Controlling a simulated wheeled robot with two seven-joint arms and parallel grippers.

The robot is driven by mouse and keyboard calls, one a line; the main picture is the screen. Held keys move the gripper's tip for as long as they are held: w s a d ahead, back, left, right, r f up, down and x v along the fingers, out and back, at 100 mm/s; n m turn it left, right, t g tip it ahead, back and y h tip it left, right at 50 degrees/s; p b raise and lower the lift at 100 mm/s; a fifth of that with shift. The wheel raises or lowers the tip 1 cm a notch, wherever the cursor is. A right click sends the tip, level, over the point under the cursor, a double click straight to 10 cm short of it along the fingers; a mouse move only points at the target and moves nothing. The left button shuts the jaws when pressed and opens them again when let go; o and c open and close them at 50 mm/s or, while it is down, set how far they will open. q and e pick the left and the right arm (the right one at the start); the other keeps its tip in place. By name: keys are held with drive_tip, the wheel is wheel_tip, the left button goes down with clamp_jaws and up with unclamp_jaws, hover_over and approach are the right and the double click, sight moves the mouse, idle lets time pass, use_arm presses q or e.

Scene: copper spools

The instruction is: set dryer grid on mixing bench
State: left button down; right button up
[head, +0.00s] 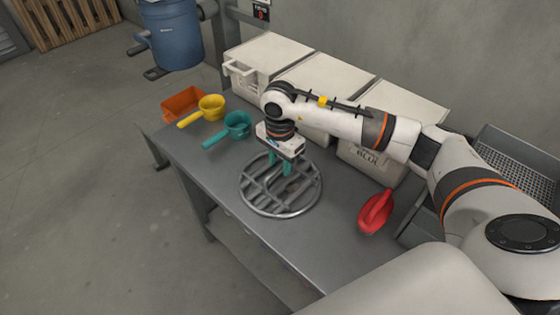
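The dryer grid (282,214) is a round grey metal ring with several bars across it. It is at the middle of the grey mixing bench (225,170) and looks flat; I cannot tell whether it rests on the top or is just above it. My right gripper (279,172) points down over the grid, with its teal fingers at the bars near the far side. The fingertips are small and partly lost against the bars, so I cannot tell whether they grip one. My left gripper is out of view.
An orange bin (182,101), a yellow scoop (211,106) and a teal scoop (236,124) are at the bench's left end. White containers (268,52) line the back. A red scoop (376,211) lies right of the grid. A blue drum (176,40) stands beyond.

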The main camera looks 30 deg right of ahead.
sight(280, 166)
wheel_tip(280, 166, up, 12)
drive_tip(key=b, duration=0.1)
drive_tip(key=shift+f, duration=0.15)
idle(0.6)
